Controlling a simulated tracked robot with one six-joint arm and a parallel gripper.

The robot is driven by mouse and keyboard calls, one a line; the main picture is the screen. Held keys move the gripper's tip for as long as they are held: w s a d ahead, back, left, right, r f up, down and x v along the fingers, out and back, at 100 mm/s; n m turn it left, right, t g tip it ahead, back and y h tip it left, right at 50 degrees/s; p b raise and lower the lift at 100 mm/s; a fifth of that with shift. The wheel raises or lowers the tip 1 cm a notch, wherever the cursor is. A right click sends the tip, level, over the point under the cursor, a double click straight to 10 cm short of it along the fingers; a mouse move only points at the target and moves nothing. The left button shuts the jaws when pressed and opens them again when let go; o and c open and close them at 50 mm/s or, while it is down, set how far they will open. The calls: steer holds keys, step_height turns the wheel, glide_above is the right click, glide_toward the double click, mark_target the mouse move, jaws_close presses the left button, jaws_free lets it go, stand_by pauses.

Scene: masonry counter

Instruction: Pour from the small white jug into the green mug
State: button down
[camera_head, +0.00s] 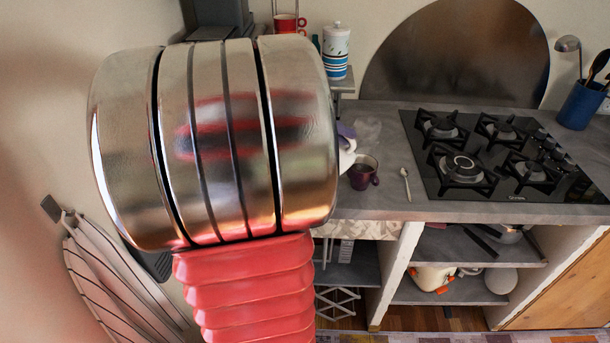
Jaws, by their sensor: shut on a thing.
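A small part of a white jug (346,157) shows at the right edge of my large metal arm link, over the counter. The rest of it is hidden behind my arm, so I cannot tell its tilt or what holds it. My gripper is hidden behind my arm. A purplish shape above the jug is too covered to make out.
A spoon (406,186) lies on the grey counter (450,208) right of the mug. A black gas hob (500,158) takes up the counter further right. A blue utensil pot (580,106) stands far right. A striped canister (336,52) and red cup (286,23) sit at the back.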

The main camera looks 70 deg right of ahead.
stand_by(0.5)
steer(key=shift+s+a+m+t, duration=0.25)
steer(key=shift+s+m+t, duration=0.15)
steer(key=shift+s+t, duration=0.3)
steer(key=shift+s+a+f+m+t, duration=0.15)
steer(key=shift+s+m+t, duration=0.15)
steer(key=shift+s+t, duration=0.2)
steer(key=shift+f, duration=0.1)
steer(key=shift+s+t, duration=0.1)
steer(key=shift+t, duration=0.2)
steer(key=shift+s+a+f+m+t+h+b, duration=0.25)
steer(key=shift+s+f+m+t+b, duration=0.2)
steer(key=shift+s+t, duration=0.3)
steer(key=shift+s+a+f+m+t+h+b, duration=0.15)
steer(key=shift+s+a+f+m+t+b, duration=0.15)
steer(key=shift+s+f+t+b, duration=0.4)
steer(key=shift+s+a+f+m+t+h+b, duration=0.25)
steer(key=shift+s+f+m+t, duration=0.2)
steer(key=shift+s, duration=0.45)
